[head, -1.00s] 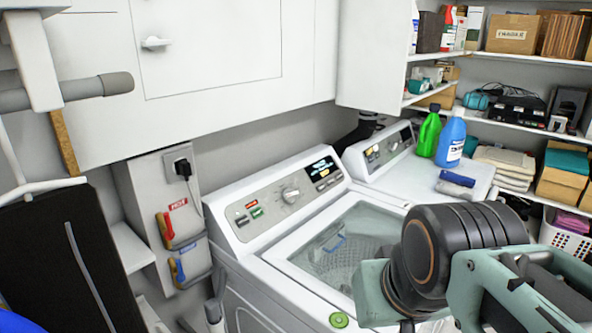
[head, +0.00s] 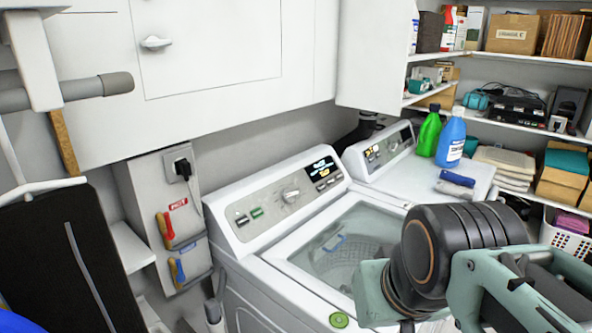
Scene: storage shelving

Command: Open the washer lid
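The washer (head: 258,287) is a white top-loader with a grey control panel (head: 285,197) and a lit display. Its lid (head: 345,247) is a clear pane in a white frame on the top. The lid looks closed, and the drum shows through it. My arm, in dark grey and pale green, comes in from the right and covers the front right part of the washer top. My gripper's fingers are not clearly seen, being hidden by or beyond the arm links.
A second white machine (head: 412,180) stands behind to the right, with a green bottle (head: 429,131), a blue bottle (head: 451,138) and a blue-handled brush (head: 457,179) on it. White cabinets (head: 220,50) hang above the washer. Loaded shelves (head: 480,57) fill the right. A dark board (head: 75,265) stands left.

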